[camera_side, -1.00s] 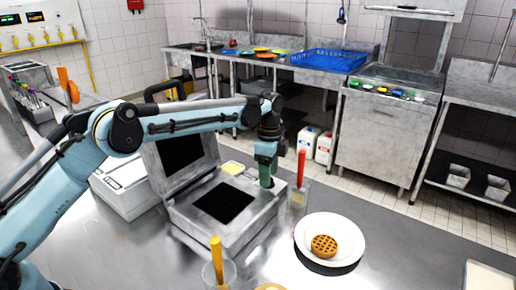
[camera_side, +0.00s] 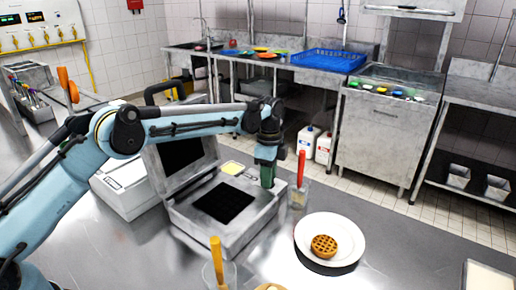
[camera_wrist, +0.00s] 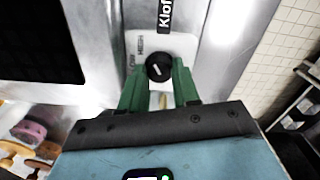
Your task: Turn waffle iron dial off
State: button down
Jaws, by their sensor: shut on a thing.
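The waffle iron (camera_side: 240,232) stands on the steel counter with its lid raised and a dark square plate showing. Its black dial (camera_wrist: 158,67) has a white pointer line and sits on a white panel with the markings LOW and HIGH. My gripper (camera_side: 267,184) points down at the iron's right end. In the wrist view the green fingers of my gripper (camera_wrist: 158,72) stand one on each side of the dial, shut on it. The pointer line is slanted, and its exact setting is hard to tell. The dial is hidden in the side view.
A white plate (camera_side: 353,228) with a waffle (camera_side: 324,245) lies to the right of the iron. A clear container with a red-handled tool (camera_side: 301,168) stands close to my gripper. Another holder with an orange-handled tool (camera_side: 216,258) is in front.

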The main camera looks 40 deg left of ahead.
jog(key=n, duration=1.7)
jog(key=shift+n, duration=0.4)
jog(key=n, duration=0.6)
dwell(0.5)
jog(key=c, duration=0.8)
grip_release()
jog(key=shift+r, duration=0.1)
